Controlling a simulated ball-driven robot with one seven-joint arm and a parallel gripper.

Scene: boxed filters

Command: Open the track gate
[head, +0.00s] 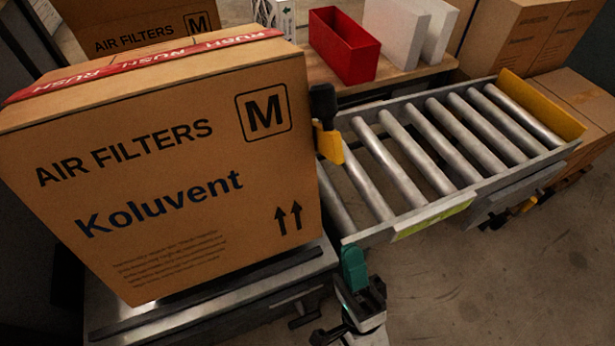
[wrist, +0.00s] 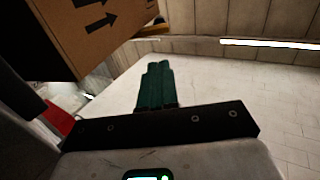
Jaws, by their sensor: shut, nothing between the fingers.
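The roller track (head: 440,135) runs from the middle to the upper right in the head view. At its near left end, beside the box, stands a yellow piece with a black knob (head: 328,143); it looks like the track gate, but the box hides part of it. My gripper (head: 354,265) is below the track's near corner, apart from the yellow piece. Its green fingers (wrist: 155,85) are shut together and empty in the wrist view. A yellow plate (head: 540,103) stands across the track's far end.
A large air filters box (head: 170,170) sits on a metal platform (head: 225,310) left of the track. A red bin (head: 343,45) and white blocks (head: 405,35) stand on a table behind. More cartons (head: 520,35) are at the upper right. Floor (head: 480,270) is clear at lower right.

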